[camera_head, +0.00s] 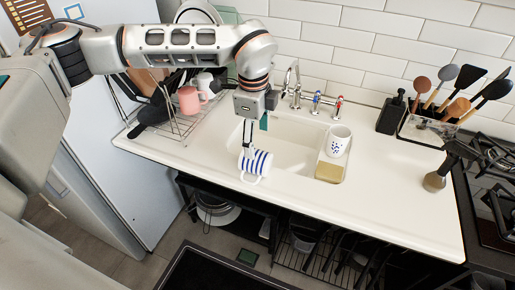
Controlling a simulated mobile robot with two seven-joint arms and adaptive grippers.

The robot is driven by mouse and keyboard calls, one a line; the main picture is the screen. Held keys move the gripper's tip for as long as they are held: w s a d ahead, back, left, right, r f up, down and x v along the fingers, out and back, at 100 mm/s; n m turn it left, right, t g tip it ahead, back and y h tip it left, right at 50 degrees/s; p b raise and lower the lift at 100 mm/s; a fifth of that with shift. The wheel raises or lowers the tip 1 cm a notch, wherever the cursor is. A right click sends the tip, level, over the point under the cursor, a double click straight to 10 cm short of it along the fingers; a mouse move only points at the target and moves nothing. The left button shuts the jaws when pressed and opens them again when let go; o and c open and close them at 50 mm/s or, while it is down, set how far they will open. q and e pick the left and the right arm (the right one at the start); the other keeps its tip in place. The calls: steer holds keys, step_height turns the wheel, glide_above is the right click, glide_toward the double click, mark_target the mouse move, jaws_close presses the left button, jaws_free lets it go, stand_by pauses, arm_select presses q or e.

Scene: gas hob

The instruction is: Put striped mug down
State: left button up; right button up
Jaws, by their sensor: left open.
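The white mug with blue stripes (259,162) is at the front left edge of the sink basin (289,154). It looks tipped on its side, with its handle towards the front. My left gripper (248,139) points down from above, open, with its dark fingers reaching the mug's upper left side. I cannot tell whether the fingers touch the mug, or whether it rests on the counter rim. My right gripper is not in view.
A white patterned mug (339,140) stands at the basin's right, behind a yellow sponge-like block (329,171). A dish rack (182,123) with a pink mug (189,100) is at left. The tap (291,82) is behind.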

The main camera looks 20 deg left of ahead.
arm_select(q)
steer(key=shift+s+r, duration=0.15)
steer(key=shift+r, duration=1.1)
